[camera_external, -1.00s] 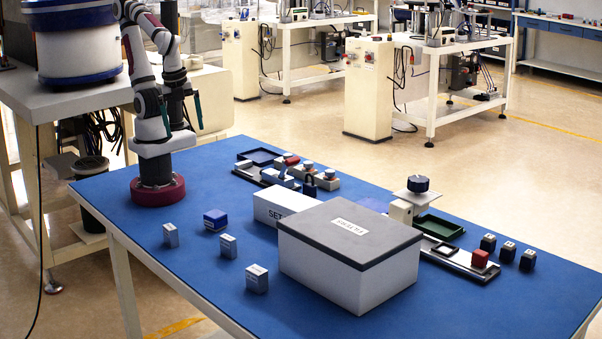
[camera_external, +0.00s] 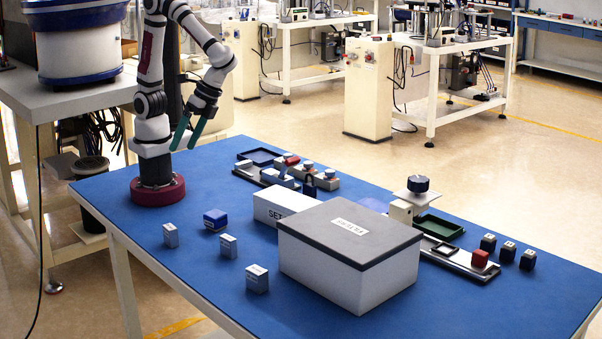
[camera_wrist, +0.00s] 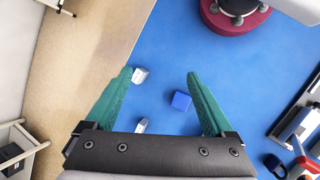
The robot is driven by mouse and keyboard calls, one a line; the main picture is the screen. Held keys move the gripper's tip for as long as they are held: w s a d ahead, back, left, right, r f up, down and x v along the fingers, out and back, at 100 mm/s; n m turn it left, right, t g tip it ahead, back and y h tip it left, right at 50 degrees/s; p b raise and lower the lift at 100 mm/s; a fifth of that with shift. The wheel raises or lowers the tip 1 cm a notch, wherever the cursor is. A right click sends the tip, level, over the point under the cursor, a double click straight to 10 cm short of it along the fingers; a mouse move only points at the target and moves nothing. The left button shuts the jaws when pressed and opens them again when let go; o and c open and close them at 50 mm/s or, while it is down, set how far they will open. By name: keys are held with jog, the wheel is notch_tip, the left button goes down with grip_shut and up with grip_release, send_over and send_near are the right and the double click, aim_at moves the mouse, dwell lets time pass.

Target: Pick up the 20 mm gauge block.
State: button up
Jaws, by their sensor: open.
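Three small grey-white blocks with labels stand on the blue table: one at the left (camera_external: 171,235), one in the middle (camera_external: 228,246) and one nearest the front (camera_external: 257,279). Their markings are too small to read, so I cannot tell which is the 20 mm gauge block. My gripper (camera_external: 187,138) is open and empty, with green fingers pointing down, high above the table near my base. In the wrist view, my gripper (camera_wrist: 158,75) has one grey-white block (camera_wrist: 140,76) beside its left fingertip and another (camera_wrist: 142,126) partly hidden by the gripper body.
A blue block (camera_external: 215,220) stands near the grey ones; it also shows between the fingers in the wrist view (camera_wrist: 181,101). A large grey-lidded box (camera_external: 345,268) and a white box (camera_external: 283,204) stand to the right. Trays and small black and red blocks lie beyond.

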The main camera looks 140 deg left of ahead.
jog(key=w+f+n+t+h, duration=0.1)
jog(key=w+f+n+h, duration=0.25)
jog(key=w, duration=0.25)
jog(key=w+f+n+h, duration=0.2)
jog(key=w+n, duration=0.3)
jog(key=w, duration=0.1)
jog(key=n+t+h, duration=0.3)
jog(key=n+h, duration=0.1)
jog(key=n, duration=0.3)
send_near(228, 237)
jog(key=shift+m, duration=0.25)
jog(key=x, duration=0.5)
jog(key=shift+r, duration=0.15)
jog(key=shift+d+f, duration=0.2)
jog(key=shift+f, duration=0.1)
jog(key=shift+y, duration=0.25)
jog(key=x, duration=0.4)
jog(key=shift+d+f, duration=0.15)
jog(key=shift+d, duration=0.2)
grip_shut()
